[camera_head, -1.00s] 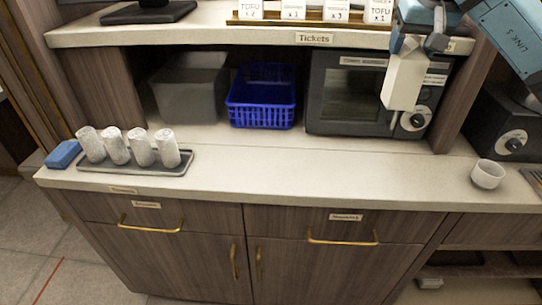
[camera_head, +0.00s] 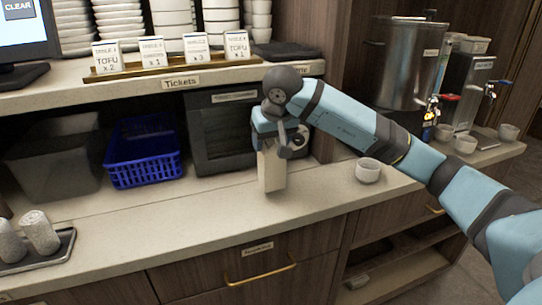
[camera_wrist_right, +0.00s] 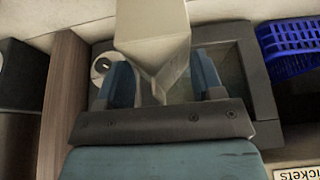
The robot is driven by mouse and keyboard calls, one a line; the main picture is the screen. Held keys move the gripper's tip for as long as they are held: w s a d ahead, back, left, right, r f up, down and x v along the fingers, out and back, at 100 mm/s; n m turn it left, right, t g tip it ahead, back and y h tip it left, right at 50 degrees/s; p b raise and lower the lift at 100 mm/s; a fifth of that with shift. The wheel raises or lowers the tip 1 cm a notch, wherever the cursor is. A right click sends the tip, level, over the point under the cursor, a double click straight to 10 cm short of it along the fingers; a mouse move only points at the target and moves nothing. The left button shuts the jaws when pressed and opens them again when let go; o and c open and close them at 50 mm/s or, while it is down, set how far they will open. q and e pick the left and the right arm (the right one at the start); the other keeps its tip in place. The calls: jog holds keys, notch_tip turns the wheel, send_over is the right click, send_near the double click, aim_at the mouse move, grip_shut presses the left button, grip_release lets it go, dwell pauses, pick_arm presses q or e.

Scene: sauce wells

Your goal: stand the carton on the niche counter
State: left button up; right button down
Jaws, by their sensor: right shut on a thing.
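The pale carton (camera_head: 271,171) hangs upright below my right gripper (camera_head: 272,146) in the head view, in front of the dark microwave. The right gripper is shut on its top. In the wrist view the carton (camera_wrist_right: 152,35) sits between the two blue fingers of the gripper (camera_wrist_right: 160,82). The carton's base is low over the pale niche counter (camera_head: 200,212); I cannot tell whether it touches. My left gripper is not in view.
The microwave (camera_head: 218,135), a blue basket (camera_head: 142,160) and a grey bin (camera_head: 55,165) stand under the ticket shelf. A white cup (camera_head: 368,170) stands to the carton's right. Rolled towels on a tray (camera_head: 62,250) are at the left. The counter between is clear.

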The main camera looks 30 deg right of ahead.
aim_at(271, 154)
jog(key=shift+f, duration=1.85)
jog(key=shift+f+b, duration=0.1)
jog(key=shift+b, duration=0.2)
jog(key=shift+c, duration=1.2)
grip_release()
